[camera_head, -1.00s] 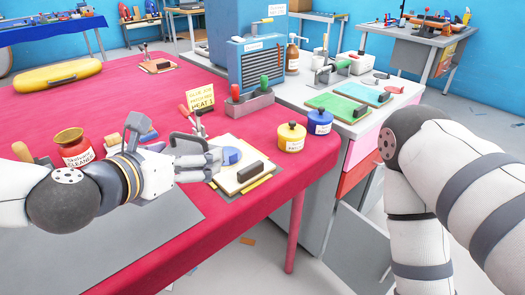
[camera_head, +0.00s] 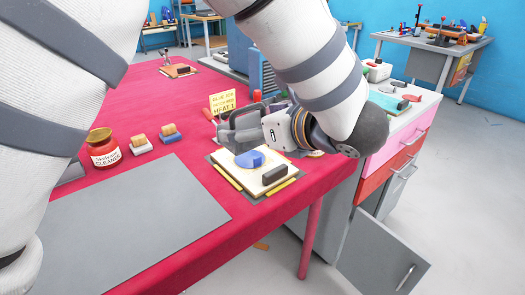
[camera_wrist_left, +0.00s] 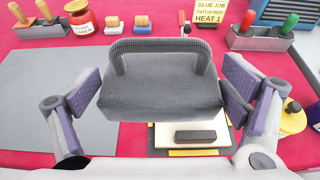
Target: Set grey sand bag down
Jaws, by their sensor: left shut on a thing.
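The grey sand bag (camera_wrist_left: 160,92), a dark ribbed block with a loop handle, is between the purple-padded fingers of my left gripper (camera_wrist_left: 165,104) in the left wrist view. The gripper is shut on it. In the head view, my left gripper (camera_head: 248,124) and the bag are near the back edge of the cream board (camera_head: 232,168). A blue patch (camera_head: 250,159) and a dark block (camera_head: 274,175) lie on that board. The bag hides the patch in the wrist view. I cannot tell if the bag touches anything below. My right gripper is out of view.
A grey mat (camera_head: 130,215) covers the red table's front left. A red jar (camera_head: 104,150) and two wooden-handled brushes stand behind it. A yellow sign (camera_head: 222,102) stands behind the bag. A yellow pot (camera_wrist_left: 293,118) is close to the gripper's right side in the wrist view.

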